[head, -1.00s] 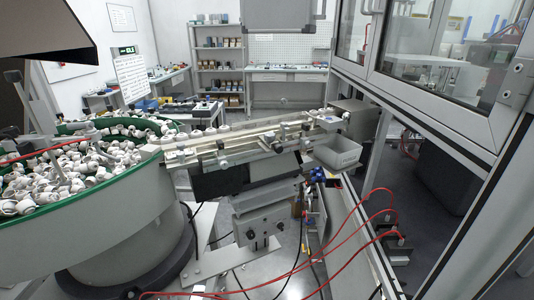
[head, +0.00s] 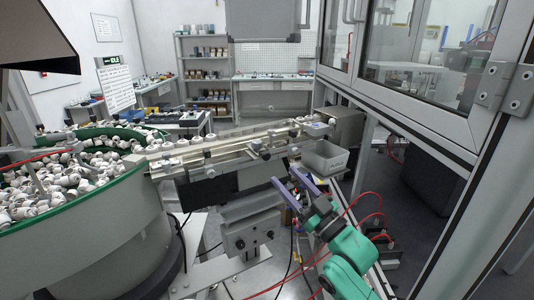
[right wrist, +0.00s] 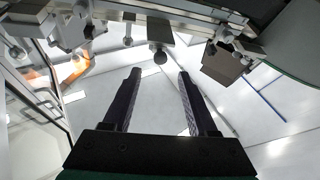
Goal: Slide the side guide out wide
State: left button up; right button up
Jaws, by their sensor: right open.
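The side guide appears to be the long metal rail (head: 225,157) on the near side of the linear track, with clamp blocks and round knobs along it. In the right wrist view a metal rail (right wrist: 190,14) crosses the top, with a dark round knob (right wrist: 158,56) hanging below it. My right gripper (head: 284,179) is open and empty, its two purple fingers pointing up towards the track from its near side. In the right wrist view the open fingers (right wrist: 159,76) point at the knob and appear apart from it. My left gripper is out of view.
A green-rimmed bowl (head: 118,193) full of white caps stands at the left and feeds the track. A grey bin (head: 325,157) sits just beyond my right gripper. Red hoses (head: 368,197) loop near my right arm. A glazed machine frame (head: 425,130) stands at the right.

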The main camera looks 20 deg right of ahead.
aim_at(268, 159)
jog(key=p+x, duration=0.1)
jog(key=x, duration=0.7)
jog(key=shift+r+p, duration=0.15)
jog(key=shift+p, duration=0.25)
jog(key=shift+w+a, duration=0.2)
jog(key=shift+w, duration=0.2)
grip_shut()
jog(key=shift+s, duration=0.1)
